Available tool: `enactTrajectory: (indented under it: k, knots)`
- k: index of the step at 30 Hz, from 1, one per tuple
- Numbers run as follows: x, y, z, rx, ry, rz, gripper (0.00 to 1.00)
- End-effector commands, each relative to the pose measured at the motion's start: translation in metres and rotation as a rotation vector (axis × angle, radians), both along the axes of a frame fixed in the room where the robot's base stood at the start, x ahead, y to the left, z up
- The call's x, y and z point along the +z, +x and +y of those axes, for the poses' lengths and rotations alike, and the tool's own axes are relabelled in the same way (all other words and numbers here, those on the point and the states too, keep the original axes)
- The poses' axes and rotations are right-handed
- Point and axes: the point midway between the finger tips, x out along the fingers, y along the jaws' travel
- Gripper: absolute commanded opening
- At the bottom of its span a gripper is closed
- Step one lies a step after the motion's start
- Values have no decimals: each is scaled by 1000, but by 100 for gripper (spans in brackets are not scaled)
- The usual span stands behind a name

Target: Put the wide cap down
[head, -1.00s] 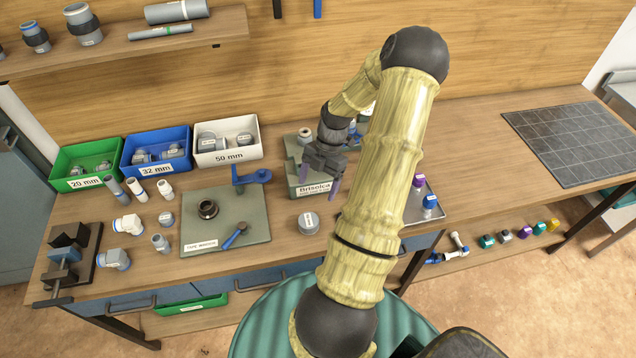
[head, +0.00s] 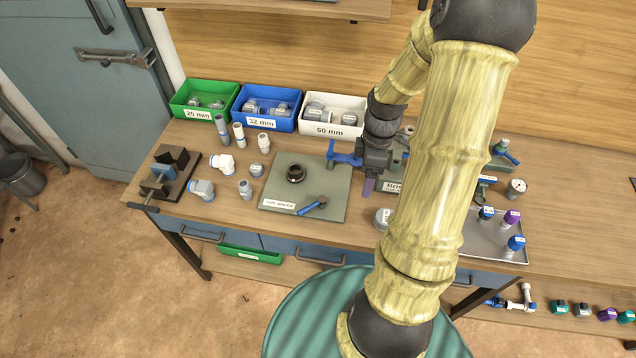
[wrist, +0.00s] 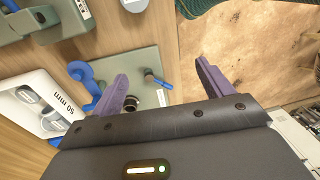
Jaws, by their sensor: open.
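A wide grey cap (head: 382,218) sits on the bench just right of the green work mat, partly hidden by my arm in the head view. In the wrist view it shows in part at the top edge (wrist: 134,5). My gripper (head: 369,186) is above the bench, behind the cap in the head view and clear of it. In the wrist view its two purple fingers (wrist: 165,88) are spread apart with nothing between them.
The green mat (head: 330,202) holds a dark ring (head: 295,172), a blue-handled tool (head: 312,203) and a blue bracket (head: 343,158). Green, blue and white (head: 335,128) bins stand behind. A metal tray (head: 480,243) with small capped parts is at right. Loose fittings stand left.

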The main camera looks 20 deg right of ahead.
Motion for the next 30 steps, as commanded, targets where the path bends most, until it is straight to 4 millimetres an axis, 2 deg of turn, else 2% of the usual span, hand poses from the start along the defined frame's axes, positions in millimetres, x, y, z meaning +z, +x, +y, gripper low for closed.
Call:
enactTrajectory:
  k: [1, 8, 16, 22, 30]
  knots:
    - [10, 0, 15, -58, -33, -8, 79]
    - [45, -9, 72, -428, -125, -81, 79]
    - [79, -35, 130, -873, -90, -199, 79]
    - [89, -48, 149, -1064, -32, -228, 79]
    - [89, -49, 150, -1081, -29, -227, 79]
